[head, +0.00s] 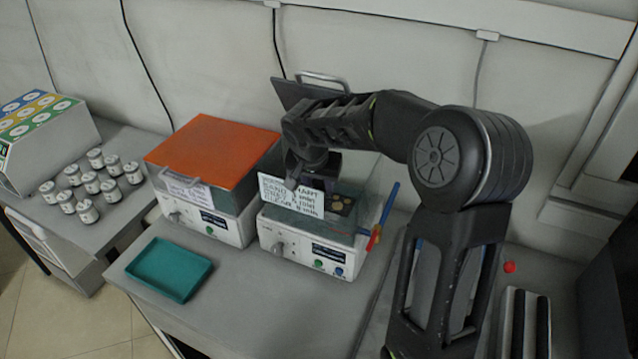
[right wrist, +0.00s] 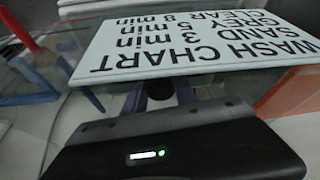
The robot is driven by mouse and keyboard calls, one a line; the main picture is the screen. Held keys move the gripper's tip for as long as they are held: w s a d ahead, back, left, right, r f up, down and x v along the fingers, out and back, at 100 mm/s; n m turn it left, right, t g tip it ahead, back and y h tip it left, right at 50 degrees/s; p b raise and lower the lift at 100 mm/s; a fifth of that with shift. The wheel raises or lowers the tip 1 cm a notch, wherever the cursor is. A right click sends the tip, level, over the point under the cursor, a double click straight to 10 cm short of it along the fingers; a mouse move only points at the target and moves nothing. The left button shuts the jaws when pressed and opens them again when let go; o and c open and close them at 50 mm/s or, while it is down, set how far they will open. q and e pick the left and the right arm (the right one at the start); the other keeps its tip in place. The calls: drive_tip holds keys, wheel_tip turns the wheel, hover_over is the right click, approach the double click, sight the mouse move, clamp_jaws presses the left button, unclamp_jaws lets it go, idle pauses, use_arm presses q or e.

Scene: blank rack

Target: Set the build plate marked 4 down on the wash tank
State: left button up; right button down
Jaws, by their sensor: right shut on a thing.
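My right gripper (head: 312,168) is over the front of the right-hand bench unit (head: 300,250), a white-fronted tank with clear walls and a raised dark lid (head: 300,92). It is shut on a white wash chart card (head: 291,196), tilted at the tank's front. In the right wrist view the card (right wrist: 190,45) reads upside down and hides the fingertips. A similar unit with an orange lid (head: 212,150) stands to the left. Their front labels are too small to read. I cannot make out a plate marked 4. My left gripper is out of view.
A teal tray (head: 170,270) lies in front of the units. Round gold pieces (head: 341,206) show inside the right tank. A blue stick (head: 390,203) stands at its right. A dark-barred rack (head: 525,325) is at lower right.

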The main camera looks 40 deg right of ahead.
drive_tip(key=shift+f+b, duration=0.2)
drive_tip(key=shift+b, duration=0.1)
drive_tip(key=c, duration=1)
unclamp_jaws()
drive_tip(key=shift+r, duration=0.1)
drive_tip(key=shift+r+p, duration=0.25)
drive_tip(key=shift+p, duration=0.15)
drive_tip(key=shift+a+r, duration=0.15)
drive_tip(key=shift+r, duration=0.1)
drive_tip(key=b+v, duration=0.1)
drive_tip(key=v, duration=1)
drive_tip(key=shift+s+b, duration=0.2)
drive_tip(key=shift+b, duration=0.2)
